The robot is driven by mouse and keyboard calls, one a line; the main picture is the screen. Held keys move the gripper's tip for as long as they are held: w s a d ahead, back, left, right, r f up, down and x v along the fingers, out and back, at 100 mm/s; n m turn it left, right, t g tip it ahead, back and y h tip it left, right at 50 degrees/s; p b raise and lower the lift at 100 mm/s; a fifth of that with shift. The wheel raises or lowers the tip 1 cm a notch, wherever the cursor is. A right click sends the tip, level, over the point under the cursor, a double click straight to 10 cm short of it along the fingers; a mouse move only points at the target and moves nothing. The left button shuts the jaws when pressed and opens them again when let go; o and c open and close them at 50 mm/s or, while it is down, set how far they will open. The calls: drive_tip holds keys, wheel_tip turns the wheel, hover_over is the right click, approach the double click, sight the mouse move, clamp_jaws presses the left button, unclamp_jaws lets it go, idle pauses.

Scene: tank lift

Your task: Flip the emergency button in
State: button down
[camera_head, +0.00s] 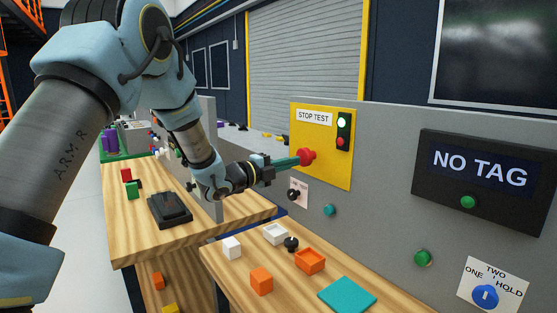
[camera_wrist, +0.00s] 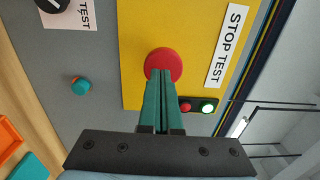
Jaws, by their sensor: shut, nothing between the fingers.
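The red emergency button (camera_head: 308,156) is a round mushroom head on the yellow STOP TEST panel (camera_head: 322,175). In the wrist view the button (camera_wrist: 163,62) lies straight ahead of my fingertips. My gripper (camera_head: 296,161) is shut and empty, its teal fingers side by side and pointing at the button. In the wrist view the fingertips (camera_wrist: 161,74) overlap the lower part of the red head. They are at or very near its face; I cannot tell if they touch. A signal lamp (camera_head: 343,130) right of the button has its green light lit and a dimmer red one below.
A black knob (camera_head: 293,195) and a teal button (camera_head: 329,210) sit on the grey wall below the panel. A NO TAG display (camera_head: 480,170), a green button (camera_head: 422,258) and a blue selector (camera_head: 485,295) are to the right. Blocks and trays lie on the wooden table (camera_head: 225,262) below.

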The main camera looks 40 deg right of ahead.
drive_tip(key=shift+d, duration=0.45)
drive_tip(key=shift+s+d+r+b, duration=0.1)
drive_tip(key=shift+d+b, duration=0.75)
drive_tip(key=shift+b, duration=0.4)
